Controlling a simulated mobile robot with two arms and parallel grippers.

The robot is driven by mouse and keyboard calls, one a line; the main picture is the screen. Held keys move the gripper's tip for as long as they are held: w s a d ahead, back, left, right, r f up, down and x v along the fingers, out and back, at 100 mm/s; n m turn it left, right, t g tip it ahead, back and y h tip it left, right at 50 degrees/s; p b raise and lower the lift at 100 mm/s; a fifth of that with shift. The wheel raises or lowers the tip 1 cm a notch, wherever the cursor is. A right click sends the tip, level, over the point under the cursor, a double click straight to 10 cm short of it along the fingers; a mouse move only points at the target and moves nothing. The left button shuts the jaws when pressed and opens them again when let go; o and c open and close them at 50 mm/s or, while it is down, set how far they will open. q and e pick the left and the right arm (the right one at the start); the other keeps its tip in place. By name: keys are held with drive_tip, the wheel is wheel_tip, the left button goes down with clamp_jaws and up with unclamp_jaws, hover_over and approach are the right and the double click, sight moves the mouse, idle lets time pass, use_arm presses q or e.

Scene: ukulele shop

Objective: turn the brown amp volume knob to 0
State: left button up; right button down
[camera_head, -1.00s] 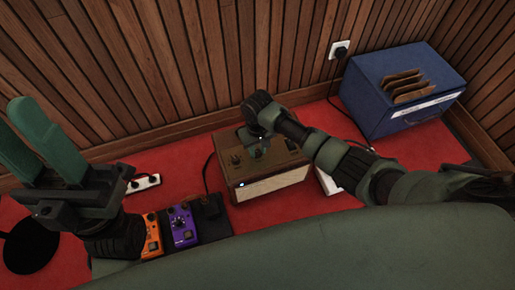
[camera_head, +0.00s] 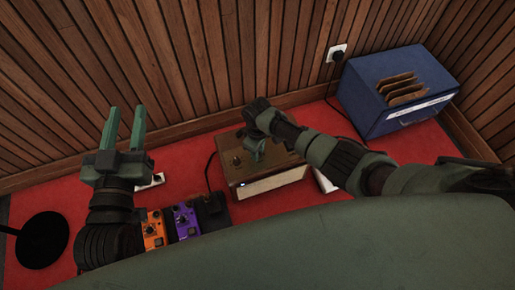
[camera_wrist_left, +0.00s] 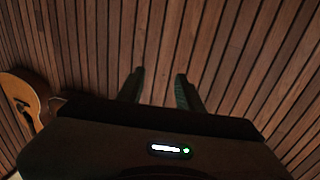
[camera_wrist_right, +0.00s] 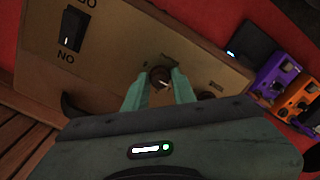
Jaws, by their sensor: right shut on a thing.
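The brown amp (camera_head: 228,170) stands on the red floor against the wood-slat wall, with its control panel facing up. My right gripper (camera_wrist_right: 158,88) is shut on a dark round amp knob (camera_wrist_right: 160,74) with a pale pointer line. Its two green fingers lie on either side of the knob. The knob's label is too small to read. Another dark knob (camera_wrist_right: 207,95) is partly hidden beside the right finger. In the head view my right gripper (camera_head: 253,150) hides part of the panel. My left gripper (camera_head: 127,112) is open, empty and raised, left of the amp.
A black switch (camera_wrist_right: 73,28) is on the amp panel. Orange (camera_head: 154,230) and purple (camera_head: 186,222) pedals sit left of the amp, near a white power strip (camera_head: 150,182). A blue box (camera_head: 385,105) stands at the right. A black round base (camera_head: 42,240) is at far left.

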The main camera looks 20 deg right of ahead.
use_arm(q)
drive_tip(key=shift+s+a+f+g+y, duration=0.15)
drive_tip(key=shift+f+g, duration=0.2)
drive_tip(key=shift+f, duration=0.3)
drive_tip(key=shift+w+a+f+g+y, duration=0.15)
drive_tip(key=shift+f+g, duration=0.2)
drive_tip(key=shift+f, duration=0.3)
use_arm(e)
drive_tip(key=shift+n, duration=0.7)
use_arm(q)
drive_tip(key=shift+s, duration=0.1)
use_arm(e)
drive_tip(key=c, duration=1.2)
unclamp_jaws()
drive_tip(key=shift+o, duration=0.2)
drive_tip(key=shift+r, duration=0.1)
